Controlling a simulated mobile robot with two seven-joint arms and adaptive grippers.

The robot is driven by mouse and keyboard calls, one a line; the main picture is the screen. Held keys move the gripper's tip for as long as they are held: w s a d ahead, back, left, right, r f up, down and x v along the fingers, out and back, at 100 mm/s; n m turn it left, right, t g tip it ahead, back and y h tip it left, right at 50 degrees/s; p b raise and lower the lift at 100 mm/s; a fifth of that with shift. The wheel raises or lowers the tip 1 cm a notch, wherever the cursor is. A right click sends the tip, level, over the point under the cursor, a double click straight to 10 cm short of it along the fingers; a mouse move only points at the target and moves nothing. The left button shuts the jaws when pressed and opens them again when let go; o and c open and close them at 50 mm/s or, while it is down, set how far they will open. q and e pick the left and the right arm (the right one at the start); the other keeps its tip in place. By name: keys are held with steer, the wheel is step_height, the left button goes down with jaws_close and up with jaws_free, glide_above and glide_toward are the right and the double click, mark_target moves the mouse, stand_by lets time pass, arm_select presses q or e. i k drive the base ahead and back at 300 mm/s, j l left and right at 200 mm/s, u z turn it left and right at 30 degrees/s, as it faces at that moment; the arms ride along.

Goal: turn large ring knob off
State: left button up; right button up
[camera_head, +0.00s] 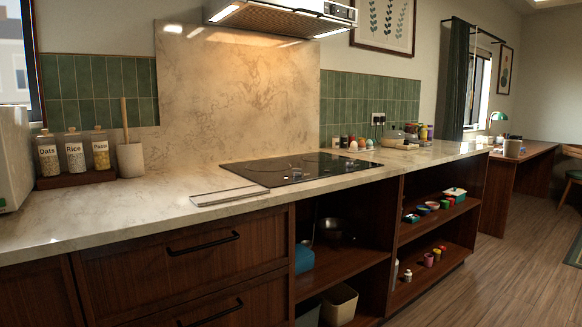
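A black glass cooktop (318,165) with faint ring outlines lies flat in the pale marble counter, right of the picture's middle. Small light marks show near its front edge, but they are too small to make out as knobs. I cannot pick out the large ring knob or tell its setting. No glow shows on the rings. Neither of my grippers is in view.
A flat pale panel (228,195) lies left of the cooktop. Jars (76,156) and a utensil crock (130,160) stand at the far left. A range hood (285,18) hangs above. Open shelves (345,262) are below the counter; clear wooden floor (500,265) lies right.

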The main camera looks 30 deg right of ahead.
mark_target(296, 172)
steer(key=l+u, duration=0.1)
steer(key=l, duration=0.65)
steer(key=l+u, duration=0.1)
steer(key=l, duration=0.65)
steer(key=k+l+u, duration=0.1)
steer(key=l, duration=0.65)
